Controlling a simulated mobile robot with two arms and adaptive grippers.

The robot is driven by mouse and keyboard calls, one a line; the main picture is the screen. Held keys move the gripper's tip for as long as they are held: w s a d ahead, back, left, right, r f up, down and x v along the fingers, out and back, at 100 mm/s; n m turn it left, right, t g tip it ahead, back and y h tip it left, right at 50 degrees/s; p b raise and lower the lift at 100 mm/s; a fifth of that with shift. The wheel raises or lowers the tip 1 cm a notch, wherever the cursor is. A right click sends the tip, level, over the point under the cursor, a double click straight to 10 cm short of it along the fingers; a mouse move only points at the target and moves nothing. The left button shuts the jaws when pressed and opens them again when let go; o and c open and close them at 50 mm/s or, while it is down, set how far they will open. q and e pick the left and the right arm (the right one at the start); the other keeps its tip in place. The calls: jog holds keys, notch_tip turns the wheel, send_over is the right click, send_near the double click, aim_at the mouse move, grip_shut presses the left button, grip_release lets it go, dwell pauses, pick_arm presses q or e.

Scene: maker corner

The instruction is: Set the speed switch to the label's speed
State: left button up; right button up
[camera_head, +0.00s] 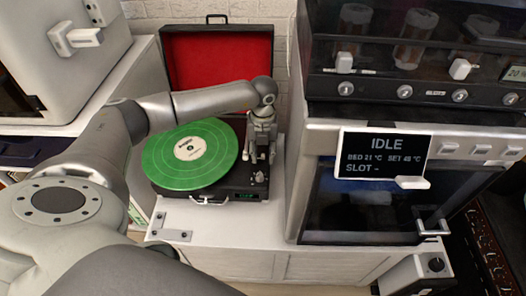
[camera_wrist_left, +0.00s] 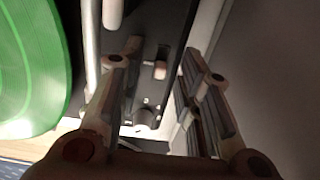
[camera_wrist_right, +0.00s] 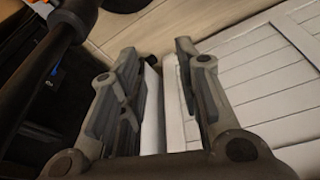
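A record player (camera_head: 230,190) sits in an open case with a red-lined lid on a white cabinet. A green record (camera_head: 165,160) with a white label (camera_head: 190,148) lies on it; the label's speed is too small to read. My left gripper (camera_head: 262,145) points down over the player's right side and hides part of it. In the left wrist view its fingers (camera_wrist_left: 160,52) are apart, with a small brown-topped switch (camera_wrist_left: 160,70) showing between them, apparently untouched. A round knob (camera_wrist_left: 146,117) is nearer. My right gripper (camera_wrist_right: 160,60) is open and empty, away from the player.
A machine with a screen reading IDLE (camera_head: 385,158) stands close on the right of the player. A grey-white appliance (camera_head: 60,60) is at the left. The tonearm (camera_wrist_left: 91,45) runs beside the left gripper's finger.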

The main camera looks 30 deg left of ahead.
pick_arm(q)
grip_shut()
jog(key=shift+s+r, duration=0.1)
jog(key=shift+s+d+p, duration=0.3)
jog(key=shift+s+p, duration=0.2)
jog(key=shift+p, duration=0.1)
jog(key=shift+s+d, duration=0.1)
jog(key=shift+d, duration=0.05)
pick_arm(e)
jog(key=shift+s+f, duration=0.2)
jog(key=shift+f, duration=0.5)
jog(key=shift+s+f, duration=0.2)
jog(key=shift+f, duration=0.45)
jog(key=shift+s+f, duration=0.2)
jog(key=shift+f, duration=0.5)
pick_arm(q)
grip_release()
pick_arm(e)
jog(key=shift+s, duration=0.1)
